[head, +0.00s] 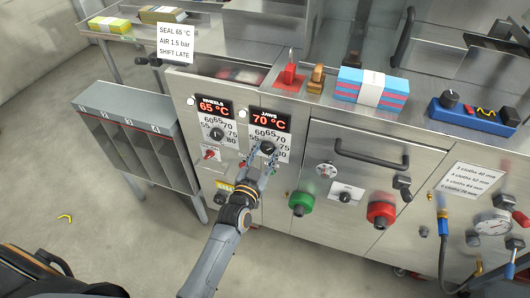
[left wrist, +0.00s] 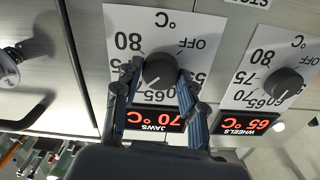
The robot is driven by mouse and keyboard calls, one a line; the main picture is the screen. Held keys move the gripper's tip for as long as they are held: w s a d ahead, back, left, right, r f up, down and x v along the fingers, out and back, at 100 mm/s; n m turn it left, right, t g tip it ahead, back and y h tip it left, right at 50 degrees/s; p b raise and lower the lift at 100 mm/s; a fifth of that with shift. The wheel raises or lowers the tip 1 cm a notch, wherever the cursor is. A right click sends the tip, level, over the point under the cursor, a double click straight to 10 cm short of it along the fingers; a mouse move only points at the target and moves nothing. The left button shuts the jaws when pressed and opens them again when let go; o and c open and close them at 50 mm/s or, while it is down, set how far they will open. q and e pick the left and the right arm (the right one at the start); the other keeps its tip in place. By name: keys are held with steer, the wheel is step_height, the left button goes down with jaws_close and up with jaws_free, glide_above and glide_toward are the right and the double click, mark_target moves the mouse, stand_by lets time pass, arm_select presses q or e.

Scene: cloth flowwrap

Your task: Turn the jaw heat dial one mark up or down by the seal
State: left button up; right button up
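The jaw heat dial (head: 267,147) is a black round knob on a white scale plate under the red JAWS display (head: 269,121), which reads 70 °C. It shows upside down in the left wrist view (left wrist: 160,70). My left gripper (head: 264,157) is at this dial, with its blue-grey fingers on either side of the knob. In the left wrist view the fingers (left wrist: 160,75) are spread and the tips lie close beside the knob; whether they touch it is unclear. My right gripper is not in view.
The similar wheels dial (head: 216,134) sits just left, under a display (head: 213,107) reading 65 °C. A note (head: 175,42) says SEAL 65 °C. A green knob (head: 301,203) and a red knob (head: 381,213) stick out at the right. A grey rack (head: 125,105) stands left.

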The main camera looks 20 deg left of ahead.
arm_select(q)
steer(key=shift+n, duration=0.3)
steer(key=shift+p, duration=0.3)
steer(key=n, duration=0.2)
steer(key=shift+r+n+p, duration=0.1)
steer(key=shift+n+p, duration=0.2)
steer(key=shift+p, duration=0.05)
steer(key=n, duration=0.3)
steer(key=shift+n+p, duration=0.35)
steer(key=shift+n, duration=0.35)
steer(key=o, duration=1.1)
steer(key=shift+o, duration=0.2)
